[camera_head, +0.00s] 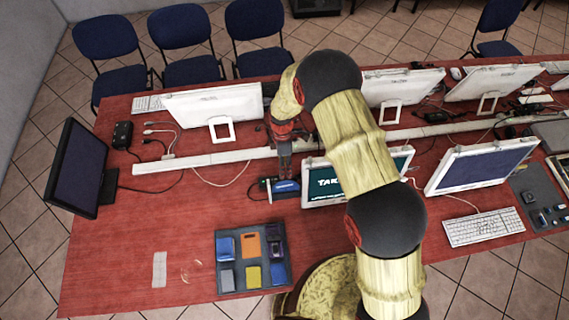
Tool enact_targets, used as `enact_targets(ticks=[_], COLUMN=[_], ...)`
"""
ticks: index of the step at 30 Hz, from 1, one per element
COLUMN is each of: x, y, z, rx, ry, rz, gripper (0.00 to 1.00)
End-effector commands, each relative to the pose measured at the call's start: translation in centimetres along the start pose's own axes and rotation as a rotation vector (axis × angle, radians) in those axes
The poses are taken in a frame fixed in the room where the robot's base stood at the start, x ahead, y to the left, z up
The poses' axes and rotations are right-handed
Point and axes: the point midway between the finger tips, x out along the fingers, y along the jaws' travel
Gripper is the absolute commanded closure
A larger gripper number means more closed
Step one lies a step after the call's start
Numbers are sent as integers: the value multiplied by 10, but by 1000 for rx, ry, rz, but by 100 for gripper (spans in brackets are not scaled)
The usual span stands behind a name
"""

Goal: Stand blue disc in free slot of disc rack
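My gripper (284,164) points down over the table's middle, left of a small monitor. Its fingertips are small and dark, and I cannot tell whether they are open or shut. A blue piece (287,185) on a small dark base lies directly below the fingertips; I cannot tell whether they touch it. Its shape is too small to confirm as the blue disc or the disc rack. I cannot make out a free slot. My arm hides part of the table to the right.
A grey tray (236,292) with several blue, orange, yellow and dark pieces lies at the front. A white cable channel (190,163) crosses the red table (130,235). Monitors, loose cables and a keyboard (484,227) stand around. The front left table is mostly clear.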

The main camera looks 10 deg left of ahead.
Motion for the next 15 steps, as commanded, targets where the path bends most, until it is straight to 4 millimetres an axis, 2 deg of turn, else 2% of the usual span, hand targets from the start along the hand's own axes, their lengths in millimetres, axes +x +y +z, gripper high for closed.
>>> enact_targets(ticks=[15], x=[55], y=[1], z=[0], rx=[2], ry=[0], rz=[1], gripper=[61])
